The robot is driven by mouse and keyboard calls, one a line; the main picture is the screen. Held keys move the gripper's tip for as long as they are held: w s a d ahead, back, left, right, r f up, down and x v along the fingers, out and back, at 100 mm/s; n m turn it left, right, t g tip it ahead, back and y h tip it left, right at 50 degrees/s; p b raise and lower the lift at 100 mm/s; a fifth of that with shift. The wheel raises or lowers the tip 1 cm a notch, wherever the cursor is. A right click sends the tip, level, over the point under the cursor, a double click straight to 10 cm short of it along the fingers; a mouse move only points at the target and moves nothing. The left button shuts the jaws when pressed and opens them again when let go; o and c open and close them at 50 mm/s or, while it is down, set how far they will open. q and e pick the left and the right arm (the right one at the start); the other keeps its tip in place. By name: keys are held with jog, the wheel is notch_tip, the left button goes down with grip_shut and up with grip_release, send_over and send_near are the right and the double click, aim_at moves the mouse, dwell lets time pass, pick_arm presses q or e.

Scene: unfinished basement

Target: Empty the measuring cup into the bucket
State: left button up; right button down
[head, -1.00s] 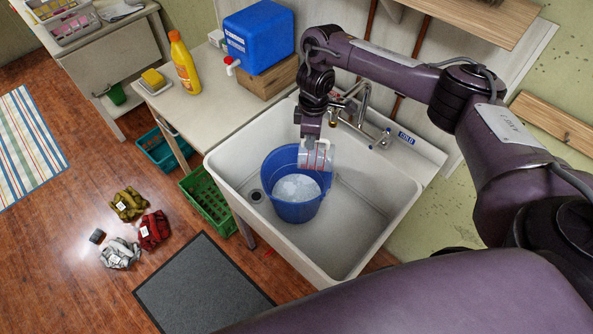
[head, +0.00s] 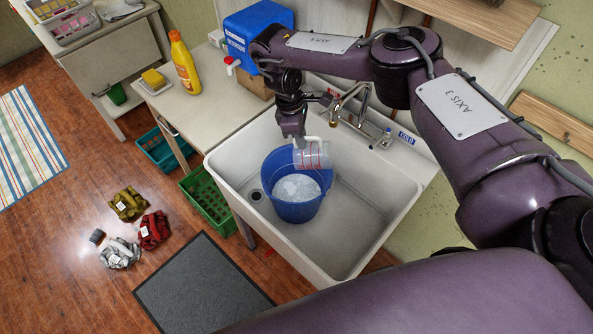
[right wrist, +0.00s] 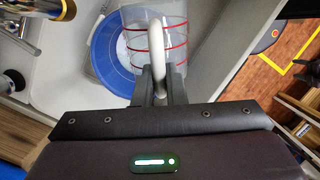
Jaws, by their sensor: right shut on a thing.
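The measuring cup (head: 315,156) is clear with red lines and lies tipped on its side over the bucket's far right rim. My right gripper (head: 300,141) is shut on its pale handle, which shows between the fingers in the right wrist view (right wrist: 157,48). The blue bucket (head: 289,212) stands upright in the white sink, with pale, clear-looking content inside. The bucket also shows behind the cup in the right wrist view (right wrist: 103,47). I cannot tell whether liquid is left in the cup. My left gripper is out of view.
The sink (head: 348,226) has bare basin to the bucket's right. The faucet (head: 352,107) rises behind the cup, near my right arm.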

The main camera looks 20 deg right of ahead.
jog(key=shift+w+a, duration=0.25)
jog(key=shift+a, duration=0.05)
jog(key=shift+w+a+r+h, duration=0.2)
jog(key=shift+h, duration=0.1)
jog(key=shift+f, duration=0.1)
jog(key=shift+s+d+f+g+b, duration=0.1)
jog(key=shift+s+f+g+b, duration=0.1)
jog(key=shift+f+g+b, duration=0.3)
jog(key=shift+h+b, duration=0.3)
jog(key=shift+w+a+r+b, duration=0.15)
jog(key=shift+w+a+b, duration=0.15)
jog(key=shift+a+b, duration=0.05)
jog(key=shift+w+a+r, duration=0.15)
jog(key=shift+r, duration=0.15)
dwell(5.8)
